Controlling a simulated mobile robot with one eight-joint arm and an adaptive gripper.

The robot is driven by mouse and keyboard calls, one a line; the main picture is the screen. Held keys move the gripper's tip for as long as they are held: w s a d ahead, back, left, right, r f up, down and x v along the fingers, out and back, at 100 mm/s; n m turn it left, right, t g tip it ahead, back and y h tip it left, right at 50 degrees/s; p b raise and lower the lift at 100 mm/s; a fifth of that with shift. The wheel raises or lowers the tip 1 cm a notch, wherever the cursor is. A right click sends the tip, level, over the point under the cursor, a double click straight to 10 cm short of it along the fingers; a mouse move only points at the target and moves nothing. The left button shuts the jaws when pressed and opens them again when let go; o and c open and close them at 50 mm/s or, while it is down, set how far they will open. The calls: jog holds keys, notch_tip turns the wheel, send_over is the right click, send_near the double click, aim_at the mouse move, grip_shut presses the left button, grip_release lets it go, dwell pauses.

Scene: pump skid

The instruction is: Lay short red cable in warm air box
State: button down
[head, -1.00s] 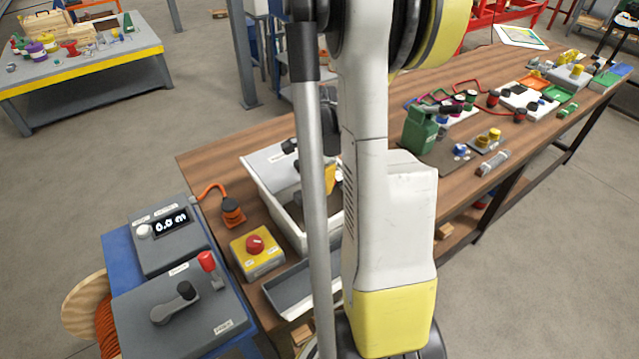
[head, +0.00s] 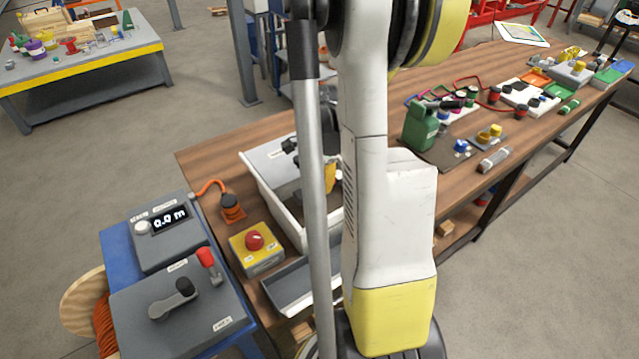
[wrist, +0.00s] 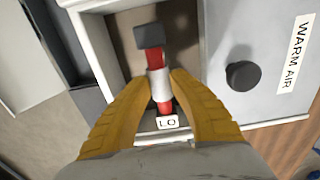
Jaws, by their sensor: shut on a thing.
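My gripper (wrist: 161,80) is shut on the short red cable (wrist: 165,105). The cable has a pale sleeve between the fingertips, a dark end block and an "LO" tag. It is over the open compartment of the warm air box (wrist: 220,95); I cannot tell whether it touches the floor. The box's grey panel carries a dark knob and a "WARM AIR" label. In the head view the white box (head: 264,201) stands on the bench, and a yellow finger of my gripper (head: 331,178) shows at it. My arm hides the box's right part and the cable there.
A yellow box with a red button (head: 256,248) and a grey tray (head: 300,288) stand in front of the white box. An orange-corded plug (head: 231,207) lies left. A green can (head: 419,126) and several small parts stand farther right on the wooden bench (head: 215,155).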

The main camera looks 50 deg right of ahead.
aim_at(320, 207)
jog(key=shift+f+b, duration=2.7)
jog(key=shift+f, duration=0.6)
jog(key=c, duration=1.2)
grip_release()
notch_tip(320, 207, up, 12)
